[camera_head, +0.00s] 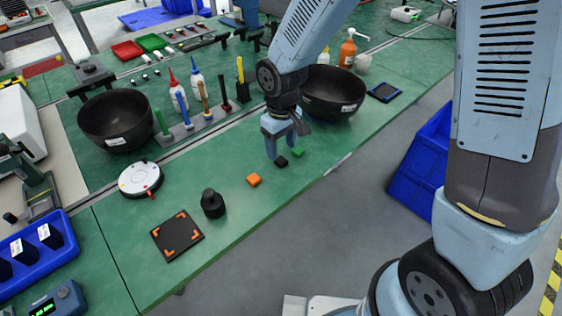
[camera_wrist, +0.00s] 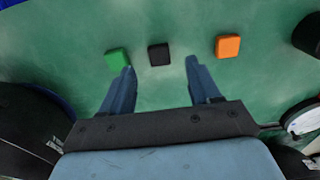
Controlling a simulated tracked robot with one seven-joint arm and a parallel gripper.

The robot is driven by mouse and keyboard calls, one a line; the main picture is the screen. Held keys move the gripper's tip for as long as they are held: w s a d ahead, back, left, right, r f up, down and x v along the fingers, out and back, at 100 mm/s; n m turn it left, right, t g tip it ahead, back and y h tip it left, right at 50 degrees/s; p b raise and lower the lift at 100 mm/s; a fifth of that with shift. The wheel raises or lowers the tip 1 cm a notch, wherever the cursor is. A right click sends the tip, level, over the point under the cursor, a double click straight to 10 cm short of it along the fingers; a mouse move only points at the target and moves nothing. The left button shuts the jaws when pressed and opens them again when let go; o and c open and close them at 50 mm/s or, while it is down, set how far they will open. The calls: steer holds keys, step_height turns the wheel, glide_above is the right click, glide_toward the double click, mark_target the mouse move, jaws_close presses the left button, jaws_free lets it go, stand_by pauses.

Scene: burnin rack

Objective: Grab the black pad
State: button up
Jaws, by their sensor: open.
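A small black pad (camera_head: 281,162) lies on the green bench between a green pad (camera_head: 297,152) and an orange pad (camera_head: 254,180). In the wrist view the black pad (camera_wrist: 159,54) shows ahead of the fingertips, roughly centred between them, with the green pad (camera_wrist: 117,58) at left and the orange pad (camera_wrist: 228,46) at right. My gripper (camera_head: 284,148) is open and empty, above the bench close to the black pad; it also shows in the wrist view (camera_wrist: 159,68). The exact height of the fingertips over the bench is hard to tell.
A black knobbed weight (camera_head: 212,204), a flat black square with orange corner marks (camera_head: 177,237) and a round white device (camera_head: 141,179) stand to the left. Black bowls (camera_head: 115,120) (camera_head: 333,93) and a tool rack (camera_head: 190,131) stand behind. The bench's front edge is near.

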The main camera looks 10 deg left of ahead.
mark_target(281, 160)
steer(key=shift+w+a+f, duration=0.1)
steer(key=shift+w+f, duration=0.05)
steer(key=shift+f, duration=2.3)
steer(key=shift+c, duration=0.3)
steer(key=c, duration=1.1)
